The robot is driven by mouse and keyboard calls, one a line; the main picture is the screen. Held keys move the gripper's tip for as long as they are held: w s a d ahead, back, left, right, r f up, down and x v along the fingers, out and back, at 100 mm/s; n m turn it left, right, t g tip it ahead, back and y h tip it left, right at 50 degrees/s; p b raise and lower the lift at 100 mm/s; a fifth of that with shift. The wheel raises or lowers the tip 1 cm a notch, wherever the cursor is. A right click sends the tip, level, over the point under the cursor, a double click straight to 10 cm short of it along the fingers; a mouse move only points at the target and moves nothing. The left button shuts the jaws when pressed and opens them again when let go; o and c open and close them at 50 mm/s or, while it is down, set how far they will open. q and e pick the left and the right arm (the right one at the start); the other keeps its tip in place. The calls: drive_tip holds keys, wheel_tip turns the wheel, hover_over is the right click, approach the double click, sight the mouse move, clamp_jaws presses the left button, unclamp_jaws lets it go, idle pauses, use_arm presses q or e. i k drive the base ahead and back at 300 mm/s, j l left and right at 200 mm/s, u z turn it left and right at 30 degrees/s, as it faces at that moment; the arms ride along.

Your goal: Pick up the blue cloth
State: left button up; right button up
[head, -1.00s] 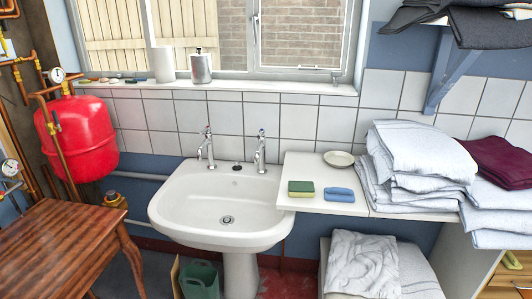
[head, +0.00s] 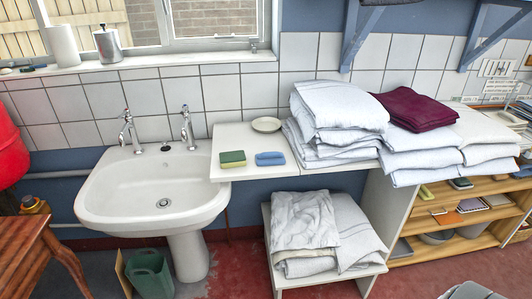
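A small folded blue cloth (head: 270,158) lies on the white counter (head: 228,172) to the right of the sink. It is just right of a green and yellow sponge (head: 232,158), with a small gap between them. A pale round dish (head: 266,124) sits behind it.
The white sink (head: 150,195) with two taps is left of the counter. Stacked white linens (head: 340,105) and a dark red folded cloth (head: 415,108) stand right of the cloth. A lower shelf holds more linen (head: 305,222). A wooden table (head: 30,255) is at lower left.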

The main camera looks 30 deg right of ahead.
sight(267, 158)
drive_tip(key=i+z, duration=0.1)
drive_tip(key=z, duration=0.25)
drive_tip(key=i+z, duration=0.15)
drive_tip(key=z, duration=0.2)
drive_tip(key=i+j+z, duration=0.1)
drive_tip(key=z, duration=0.3)
